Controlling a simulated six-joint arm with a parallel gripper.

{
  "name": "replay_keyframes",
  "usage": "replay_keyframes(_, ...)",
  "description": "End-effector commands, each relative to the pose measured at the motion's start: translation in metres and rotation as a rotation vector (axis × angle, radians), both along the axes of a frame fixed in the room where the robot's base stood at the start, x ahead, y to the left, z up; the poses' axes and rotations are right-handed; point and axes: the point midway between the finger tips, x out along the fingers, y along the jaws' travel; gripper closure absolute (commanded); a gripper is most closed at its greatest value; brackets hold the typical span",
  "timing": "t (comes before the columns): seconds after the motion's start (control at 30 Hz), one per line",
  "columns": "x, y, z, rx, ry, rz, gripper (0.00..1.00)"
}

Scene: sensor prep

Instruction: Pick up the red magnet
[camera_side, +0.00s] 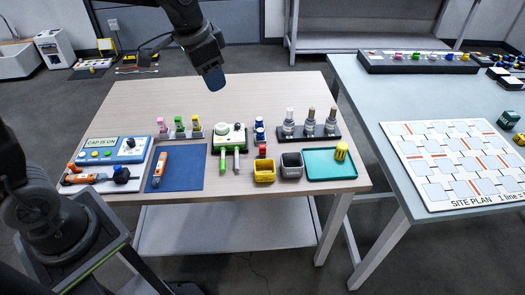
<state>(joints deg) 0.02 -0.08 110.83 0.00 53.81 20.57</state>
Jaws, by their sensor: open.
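I cannot make out for certain which thing is the red magnet. A small red piece (263,150) stands just behind the yellow bin (264,174) on the wooden table; its exact shape is too small to tell. Small coloured pieces, among them a pink one (398,56), sit on a dark tray (375,66) at the back of the blue-grey table at right. My gripper (215,84) hangs high over the back of the wooden table, pointing down, open, and apart from all objects. Its fingers show as one dark blue shape.
A grey bin (291,165), teal tray (325,174) with a yellow piece (341,151), and bottles on a dark rack (312,135) stand at right. A blue mat (190,180) and control panel (117,151) lie left. A site plan board (416,198) lies on the other table. The wooden table's back is clear.

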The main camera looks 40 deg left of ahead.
Motion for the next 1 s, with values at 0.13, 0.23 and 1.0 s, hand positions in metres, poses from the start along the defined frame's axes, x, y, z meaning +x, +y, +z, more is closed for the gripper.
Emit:
replay_keyframes(0.13,0.054,0.0,-0.037,0.023,0.074,-0.1,0.47)
replay_keyframes(0.23,0.086,0.0,-0.066,0.036,0.117,-0.169,0.47)
replay_keyframes(1.0,0.166,0.0,-0.247,0.056,0.27,-0.425,0.47)
